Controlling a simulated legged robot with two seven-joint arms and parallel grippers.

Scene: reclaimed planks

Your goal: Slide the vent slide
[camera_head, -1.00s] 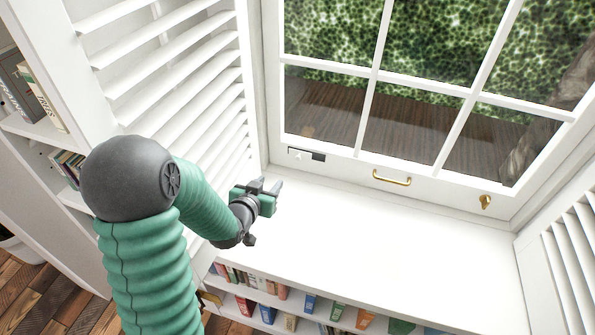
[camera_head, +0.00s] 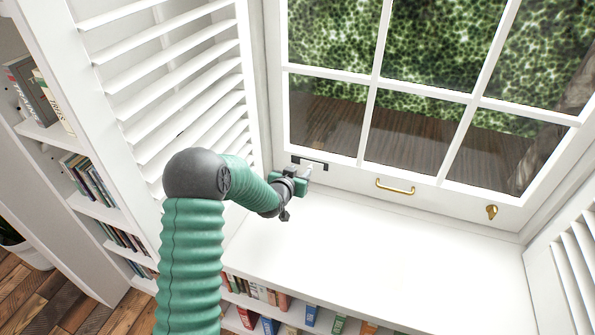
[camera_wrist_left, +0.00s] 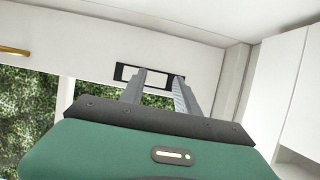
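The vent slide (camera_head: 312,163) is a small white piece in a dark slot low on the left of the white window frame. My left gripper (camera_head: 306,172) is right at it and covers part of it in the head view. In the left wrist view, the white slide (camera_wrist_left: 150,79) shows between the two grey fingers of my left gripper (camera_wrist_left: 159,73), with dark slot on either side. The fingers stand apart; I cannot tell whether they touch the slide. My right gripper is not in view.
A brass handle (camera_head: 395,187) and a brass latch (camera_head: 491,211) sit on the window frame to the right. White louvred shutters (camera_head: 175,80) stand close on the left. The white sill (camera_head: 370,255) is clear, with books on shelves below.

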